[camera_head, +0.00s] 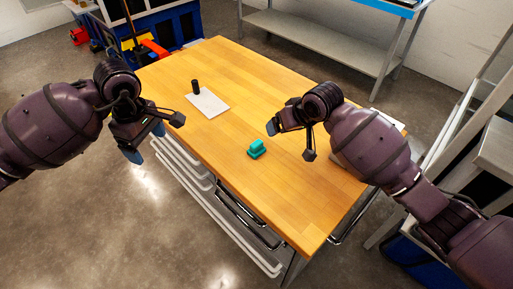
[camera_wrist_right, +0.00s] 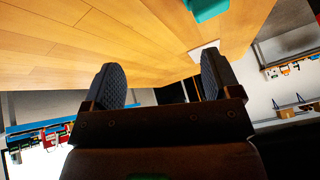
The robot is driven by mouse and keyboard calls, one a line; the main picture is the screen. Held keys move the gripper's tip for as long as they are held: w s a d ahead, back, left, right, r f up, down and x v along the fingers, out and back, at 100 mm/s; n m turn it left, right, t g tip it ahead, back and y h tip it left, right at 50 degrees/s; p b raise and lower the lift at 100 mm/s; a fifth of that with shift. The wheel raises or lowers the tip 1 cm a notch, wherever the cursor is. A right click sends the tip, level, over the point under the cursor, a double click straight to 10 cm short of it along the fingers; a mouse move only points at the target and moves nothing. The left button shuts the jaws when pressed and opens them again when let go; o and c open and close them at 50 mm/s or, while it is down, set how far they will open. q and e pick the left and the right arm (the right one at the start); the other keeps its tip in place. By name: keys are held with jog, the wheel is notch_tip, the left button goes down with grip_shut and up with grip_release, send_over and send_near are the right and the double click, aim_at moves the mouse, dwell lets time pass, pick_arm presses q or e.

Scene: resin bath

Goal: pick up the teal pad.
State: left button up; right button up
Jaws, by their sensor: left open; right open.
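The teal pad (camera_head: 257,149) is a small block with a raised top. It lies on the wooden table (camera_head: 240,80) near its front edge, and part of it shows at the top of the right wrist view (camera_wrist_right: 206,8). My right gripper (camera_head: 288,139) is open and empty above the table, to the right of the pad and apart from it. Its two dark fingers show spread in the right wrist view (camera_wrist_right: 160,85). My left gripper (camera_head: 145,143) is open and empty, off the table's left front edge.
A white sheet (camera_head: 207,102) lies on the table left of the pad, with a black cylinder (camera_head: 195,87) at its far edge. White drawers (camera_head: 200,190) sit under the front edge. A grey bench (camera_head: 325,45) stands behind. The table's middle is clear.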

aim_at(256, 143)
jog(key=a+r+n+g+h, duration=0.1)
jog(key=a, duration=0.1)
jog(key=a+r+n+g+h, duration=0.1)
jog(key=a, duration=0.1)
jog(key=a+r+n+g+h, duration=0.1)
jog(key=a+g, duration=0.1)
jog(key=shift+s+a+r+n+h, duration=0.25)
jog(key=shift+a+r+n+h, duration=0.05)
jog(key=shift+a+r, duration=0.1)
jog(key=shift+n+g+h, duration=0.3)
jog(key=shift+g+h, duration=0.1)
jog(key=shift+h, duration=0.1)
jog(key=f, duration=0.5)
jog(key=shift+s+a+f, duration=0.1)
jog(key=shift+a+f, duration=0.05)
jog(key=shift+a, duration=0.05)
jog(key=shift+s+a+f, duration=0.1)
jog(key=shift+a+f, duration=0.1)
jog(key=shift+f, duration=1.2)
jog(key=shift+a+f, duration=0.15)
jog(key=shift+f, duration=1.25)
jog(key=c, duration=1.1)
notch_tip(256, 143, up, 10)
jog(key=shift+r, duration=0.1)
